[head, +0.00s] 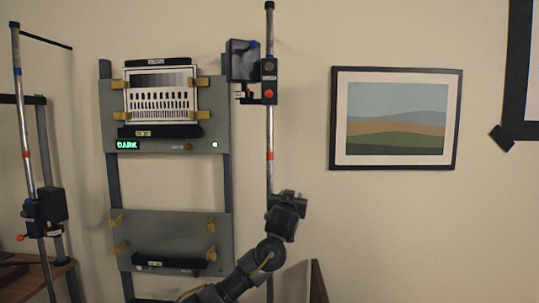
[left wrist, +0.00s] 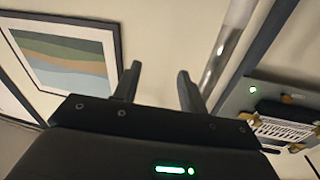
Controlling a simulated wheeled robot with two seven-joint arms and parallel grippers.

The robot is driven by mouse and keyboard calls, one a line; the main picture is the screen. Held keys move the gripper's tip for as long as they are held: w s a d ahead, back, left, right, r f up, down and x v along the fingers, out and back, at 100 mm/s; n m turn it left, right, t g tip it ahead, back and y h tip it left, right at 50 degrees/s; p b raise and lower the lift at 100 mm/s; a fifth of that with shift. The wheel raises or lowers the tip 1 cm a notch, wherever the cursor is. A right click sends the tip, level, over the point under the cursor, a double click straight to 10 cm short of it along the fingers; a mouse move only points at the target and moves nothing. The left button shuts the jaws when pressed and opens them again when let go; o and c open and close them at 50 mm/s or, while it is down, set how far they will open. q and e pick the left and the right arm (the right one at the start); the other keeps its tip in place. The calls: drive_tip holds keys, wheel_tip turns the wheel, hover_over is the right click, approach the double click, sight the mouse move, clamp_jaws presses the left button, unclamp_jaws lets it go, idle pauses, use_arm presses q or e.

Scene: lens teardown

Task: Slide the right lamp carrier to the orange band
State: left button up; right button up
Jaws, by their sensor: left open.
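The right lamp carrier (head: 268,80) is a black block with an orange-red knob, high on the right silver pole (head: 270,130). A dark lamp box (head: 243,60) is attached on its left. The orange band (head: 270,155) is on the same pole, clearly below the carrier. My left gripper (head: 288,198) is at the pole, below the band and apart from the carrier. In the left wrist view its two fingers (left wrist: 158,82) are spread with nothing between them, and the pole (left wrist: 228,45) passes to their right. My right gripper is not in view.
A grey panel (head: 165,146) left of the pole bears a test chart (head: 161,95), a green "DARK" display and a green light. A second pole (head: 20,100) with its own carrier (head: 42,212) stands far left. A framed picture (head: 396,118) hangs right.

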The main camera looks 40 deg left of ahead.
use_arm(q)
drive_tip(key=s+r+n+t+y+p, duration=0.1)
drive_tip(key=s+r, duration=0.3)
drive_tip(key=r, duration=0.5)
drive_tip(key=s+r+n+t+y, duration=0.1)
drive_tip(key=s+r, duration=0.2)
drive_tip(key=r, duration=0.6)
drive_tip(key=n+t, duration=0.1)
drive_tip(key=n, duration=0.1)
approach(268, 94)
drive_tip(key=shift+y, duration=0.5)
drive_tip(key=p+x, duration=0.8)
drive_tip(key=x, duration=0.2)
drive_tip(key=shift+w+d+f, duration=0.1)
drive_tip(key=shift+f, duration=0.1)
drive_tip(key=shift+w+a+r+p, duration=0.15)
drive_tip(key=shift+w+a+p, duration=0.2)
drive_tip(key=shift+w, duration=0.25)
clamp_jaws()
